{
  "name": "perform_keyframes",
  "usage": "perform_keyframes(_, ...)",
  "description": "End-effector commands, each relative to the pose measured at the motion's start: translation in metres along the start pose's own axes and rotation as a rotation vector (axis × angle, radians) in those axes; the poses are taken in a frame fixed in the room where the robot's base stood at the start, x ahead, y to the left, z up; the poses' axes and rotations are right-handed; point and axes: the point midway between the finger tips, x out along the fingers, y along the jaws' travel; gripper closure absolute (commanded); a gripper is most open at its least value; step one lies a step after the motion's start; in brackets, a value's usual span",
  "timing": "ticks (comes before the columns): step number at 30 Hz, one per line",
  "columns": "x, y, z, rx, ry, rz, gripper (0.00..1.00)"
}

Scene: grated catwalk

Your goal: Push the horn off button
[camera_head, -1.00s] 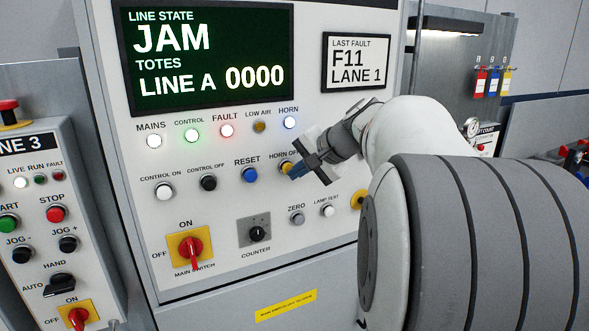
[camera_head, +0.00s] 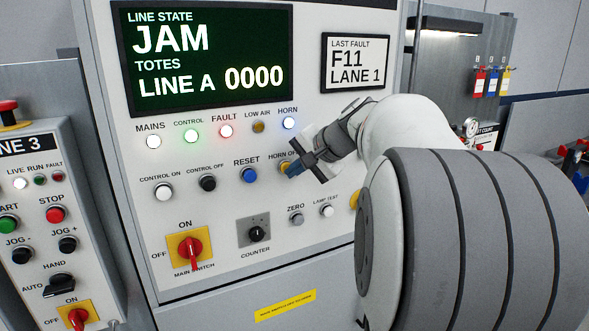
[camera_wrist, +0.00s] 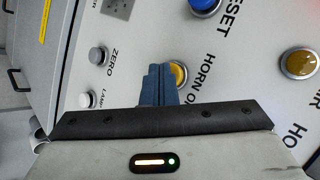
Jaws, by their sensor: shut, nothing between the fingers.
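The horn off button is a yellow button (camera_head: 285,167) in the middle row of the control panel, right of the blue reset button (camera_head: 246,175). My gripper (camera_head: 292,171) is shut and empty, with its blue fingertips right in front of the button and partly covering it. In the wrist view the blue fingers (camera_wrist: 159,84) overlap the left edge of the yellow button (camera_wrist: 178,75), whose label is partly hidden. I cannot tell whether the tips touch it. The horn lamp (camera_head: 289,123) glows white above.
The panel also carries a zero button (camera_head: 296,218), a lamp test button (camera_head: 327,211), a counter knob (camera_head: 257,233) and a red main switch (camera_head: 190,246). A screen (camera_head: 118,98) reads JAM.

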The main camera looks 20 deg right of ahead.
Motion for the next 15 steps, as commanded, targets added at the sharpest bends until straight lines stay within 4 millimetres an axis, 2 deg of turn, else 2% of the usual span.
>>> perform_keyframes(15, 0.0036, -0.0026, -0.0030, 0.000, 0.001, 0.000, 1.00)
